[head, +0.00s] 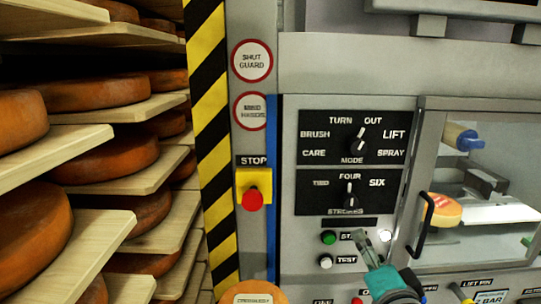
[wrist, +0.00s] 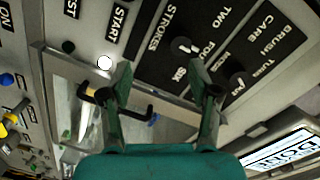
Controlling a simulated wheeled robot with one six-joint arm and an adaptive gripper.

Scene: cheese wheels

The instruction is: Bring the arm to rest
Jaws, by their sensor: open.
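My gripper (head: 370,243) is in front of the lower right of the machine's control panel in the head view, close to the lit white button (head: 385,235). In the wrist view my gripper (wrist: 160,72) has its two fingers spread apart, with nothing between them. The panel shows behind the fingers there, turned round, with the strokes knob (wrist: 184,45) and the lit white button (wrist: 105,62). Whether a fingertip touches the panel cannot be told.
A black door handle (head: 424,222) stands out right of my gripper; a clear door (head: 490,150) covers the machine's inside. A red stop button (head: 253,199) is further left. Shelves (head: 120,185) of cheese wheels fill the left. A cheese wheel (head: 252,292) shows at the bottom.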

